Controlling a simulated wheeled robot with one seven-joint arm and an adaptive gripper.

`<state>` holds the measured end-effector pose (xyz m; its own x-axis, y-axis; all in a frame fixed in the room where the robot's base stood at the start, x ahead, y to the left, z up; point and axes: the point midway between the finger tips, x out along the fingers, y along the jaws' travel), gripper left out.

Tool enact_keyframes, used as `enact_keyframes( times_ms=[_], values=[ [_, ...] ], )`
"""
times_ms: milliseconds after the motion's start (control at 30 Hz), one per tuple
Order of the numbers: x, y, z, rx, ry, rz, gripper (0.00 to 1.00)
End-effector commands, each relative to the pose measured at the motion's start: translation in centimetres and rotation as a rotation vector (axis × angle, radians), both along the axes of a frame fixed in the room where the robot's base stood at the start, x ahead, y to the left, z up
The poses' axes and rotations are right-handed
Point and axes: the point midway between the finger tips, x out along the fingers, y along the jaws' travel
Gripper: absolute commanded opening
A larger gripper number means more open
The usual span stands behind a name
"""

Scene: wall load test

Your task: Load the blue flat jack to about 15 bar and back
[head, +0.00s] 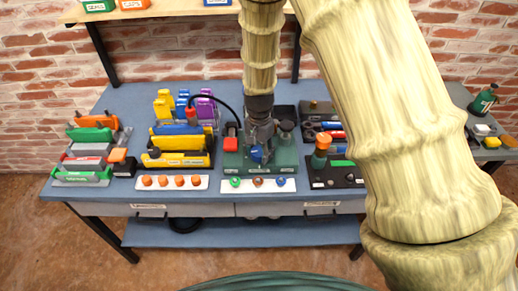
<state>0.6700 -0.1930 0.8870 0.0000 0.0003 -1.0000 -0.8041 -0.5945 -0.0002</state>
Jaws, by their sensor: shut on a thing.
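A blue flat jack (183,101) stands in the rack on the blue-topped bench, between a yellow one (163,104) and a purple one (205,107). A black hose (214,98) arches from a red connector (191,115) in front of the rack towards the green pump unit (287,156). My gripper (261,142) points down over the pump unit and is shut on what looks like its blue knob (257,154). The fingers partly hide the knob. No gauge reading can be made out.
A yellow holder (181,157) stands left of the pump. White strips with orange knobs (172,182) and coloured buttons (258,184) lie along the front edge. My arm hides the bench's right part.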

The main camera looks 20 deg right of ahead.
Motion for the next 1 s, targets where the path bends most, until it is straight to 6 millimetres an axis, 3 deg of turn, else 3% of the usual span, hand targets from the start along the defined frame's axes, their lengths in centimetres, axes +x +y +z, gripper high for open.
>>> enact_keyframes(
  times_ms=[700,733,833,1000],
  values=[
    [0.0,-0.01,-0.04,-0.001,-0.001,-0.076,0.27],
    [0.0,-0.01,-0.04,-0.001,-0.001,-0.076,0.54],
    [0.0,-0.01,-0.03,0.0,0.0,-0.076,0.72],
    [-0.01,-0.01,-0.02,0.0,0.0,-0.075,0.73]
  ],
)
